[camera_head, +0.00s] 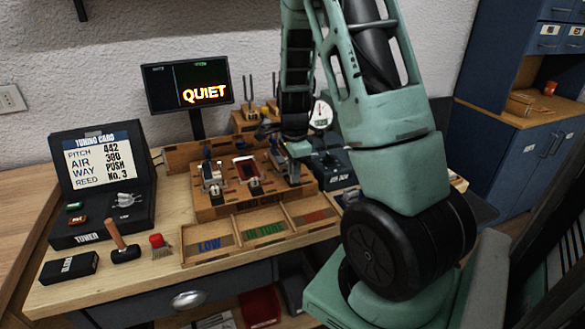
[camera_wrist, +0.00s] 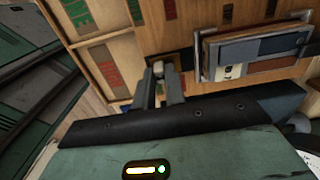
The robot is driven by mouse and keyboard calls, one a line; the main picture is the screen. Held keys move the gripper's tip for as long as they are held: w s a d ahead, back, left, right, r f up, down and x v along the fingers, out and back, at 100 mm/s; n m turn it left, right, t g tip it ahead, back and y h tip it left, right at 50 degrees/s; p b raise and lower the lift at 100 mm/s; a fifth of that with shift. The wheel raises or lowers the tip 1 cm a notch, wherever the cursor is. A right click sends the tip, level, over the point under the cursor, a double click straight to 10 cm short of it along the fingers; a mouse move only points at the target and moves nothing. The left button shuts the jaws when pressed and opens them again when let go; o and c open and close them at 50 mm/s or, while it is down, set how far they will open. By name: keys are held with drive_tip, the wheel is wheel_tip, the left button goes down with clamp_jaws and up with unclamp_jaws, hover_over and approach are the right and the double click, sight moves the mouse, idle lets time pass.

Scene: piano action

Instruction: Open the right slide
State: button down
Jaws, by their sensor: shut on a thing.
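The wooden chest (camera_head: 228,207) stands on the bench with a left slide unit (camera_head: 211,177), a middle one (camera_head: 246,168) and a right one, which my arm largely covers. In the wrist view, a grey-blue slide unit (camera_wrist: 258,48) lies at the upper right, beside a small pale knob (camera_wrist: 158,68) in a dark square. My gripper (camera_wrist: 160,84) has its two fingers closed on this knob. In the head view my gripper (camera_head: 292,158) is at the chest's right end. How far the right slide stands open cannot be told.
The divided tray (camera_head: 222,254) lies in front of the chest. A screen reading QUIET (camera_head: 190,86) and a round gauge (camera_head: 321,114) stand behind.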

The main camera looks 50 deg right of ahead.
drive_tip(key=shift+s+a, duration=0.4)
drive_tip(key=shift+s, duration=0.3)
drive_tip(key=c, duration=1.4)
unclamp_jaws()
drive_tip(key=shift+s, duration=0.1)
drive_tip(key=shift+c, duration=0.2)
drive_tip(key=shift+r, duration=0.1)
drive_tip(key=shift+r, duration=0.25)
wheel_tip(320, 180, up, 17)
drive_tip(key=shift+p, duration=0.45)
drive_tip(key=shift+f, duration=0.15)
